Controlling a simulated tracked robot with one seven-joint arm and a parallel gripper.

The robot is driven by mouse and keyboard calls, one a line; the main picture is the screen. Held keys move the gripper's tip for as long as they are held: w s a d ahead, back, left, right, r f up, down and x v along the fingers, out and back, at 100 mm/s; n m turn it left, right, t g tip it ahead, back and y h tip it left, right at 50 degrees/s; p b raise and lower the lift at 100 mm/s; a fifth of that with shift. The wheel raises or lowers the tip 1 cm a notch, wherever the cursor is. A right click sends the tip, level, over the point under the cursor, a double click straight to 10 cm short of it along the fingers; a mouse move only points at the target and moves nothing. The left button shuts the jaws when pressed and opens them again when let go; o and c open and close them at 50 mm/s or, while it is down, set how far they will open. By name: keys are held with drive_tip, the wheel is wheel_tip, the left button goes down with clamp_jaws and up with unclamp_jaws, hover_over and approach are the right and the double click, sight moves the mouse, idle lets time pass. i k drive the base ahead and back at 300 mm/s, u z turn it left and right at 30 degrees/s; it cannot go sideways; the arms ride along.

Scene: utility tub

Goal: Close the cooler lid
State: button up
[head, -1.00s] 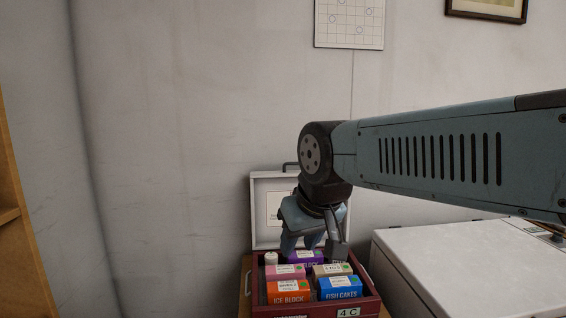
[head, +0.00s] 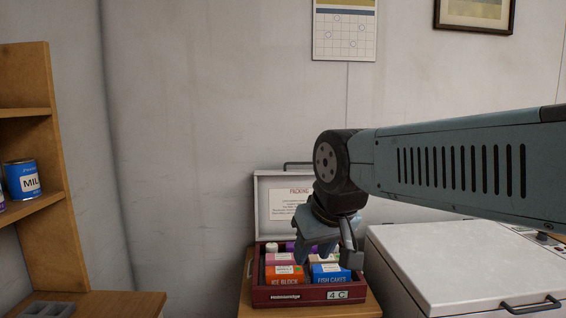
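The cooler is a dark red box (head: 297,296) with a "4 C" tag on its front. Its pale grey lid (head: 268,208) stands open and upright at the back, with a packing label inside and a handle on top. Inside are an orange ice block pack (head: 284,279), a blue fish cakes pack (head: 329,276), a pink pack (head: 279,259), a purple pack and a white-capped item. My gripper (head: 328,257) points down over the right half of the box, in front of the lid. Its fingers look apart with nothing between them. It hides part of the lid and some packs.
The cooler sits on a wooden stand (head: 357,306). A white chest freezer (head: 450,262) with a dark handle stands close on the right. A wooden shelf (head: 62,190) with a blue milk can (head: 22,180) is at the left. Bare wall lies between shelf and cooler.

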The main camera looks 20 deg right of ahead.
sight(278, 193)
drive_tip(key=z, duration=0.2)
drive_tip(key=i, duration=0.85)
drive_tip(key=u, duration=0.1)
